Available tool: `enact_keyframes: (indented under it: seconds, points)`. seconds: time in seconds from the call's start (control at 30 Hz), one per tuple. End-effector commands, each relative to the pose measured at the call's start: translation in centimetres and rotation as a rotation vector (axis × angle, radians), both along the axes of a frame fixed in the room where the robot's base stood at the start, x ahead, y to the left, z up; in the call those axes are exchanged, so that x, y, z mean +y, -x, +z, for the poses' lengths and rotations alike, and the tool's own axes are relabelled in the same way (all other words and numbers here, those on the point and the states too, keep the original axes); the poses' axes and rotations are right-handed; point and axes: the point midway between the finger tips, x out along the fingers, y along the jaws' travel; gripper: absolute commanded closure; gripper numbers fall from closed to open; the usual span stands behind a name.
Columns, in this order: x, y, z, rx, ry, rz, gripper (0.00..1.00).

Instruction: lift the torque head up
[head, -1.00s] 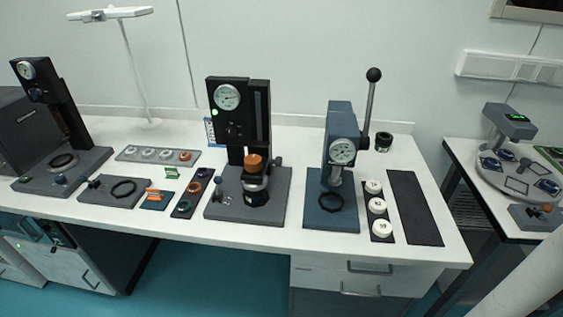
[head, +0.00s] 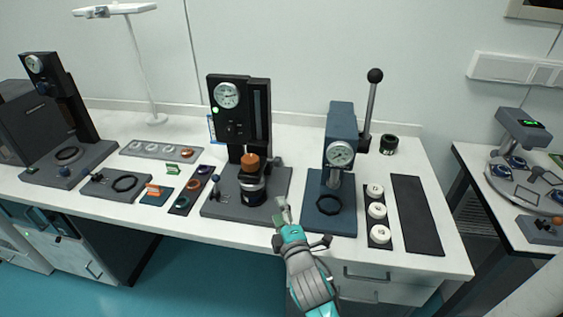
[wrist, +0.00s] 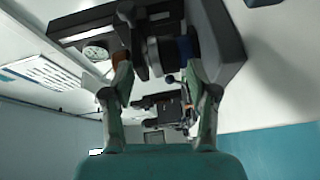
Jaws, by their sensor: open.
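The torque head, as far as I can tell, is the orange-brown capped part (head: 250,162) on the middle black stand, above a silver collar and a dark round body (head: 252,192). In the wrist view the stack lies sideways, with its silver disc (wrist: 153,55) beyond and between the fingers and a blue part (wrist: 185,48) to the right. The orange-brown cap shows partly behind the left finger. My gripper (head: 284,211) is open and empty in front of the stand's right front edge, apart from the head. It also shows in the wrist view (wrist: 160,78).
The stand's black column (head: 240,115) carries a dial gauge (head: 227,95). A blue press (head: 341,150) with a raised lever stands to the right, beside white discs (head: 377,210) and a black mat (head: 416,215). Trays of rings (head: 160,150) lie left. The white table front is narrow.

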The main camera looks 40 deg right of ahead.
Motion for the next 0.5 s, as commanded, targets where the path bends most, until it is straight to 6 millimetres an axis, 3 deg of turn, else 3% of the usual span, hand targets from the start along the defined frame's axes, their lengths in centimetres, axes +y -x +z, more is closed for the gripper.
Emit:
enact_keyframes:
  seconds: [0.2,0.5]
  points:
    - [-3.4,-3.1,3.6,0.029,0.129,-0.065,0.42]
    - [-4.8,-4.8,4.5,0.041,0.161,-0.081,0.42]
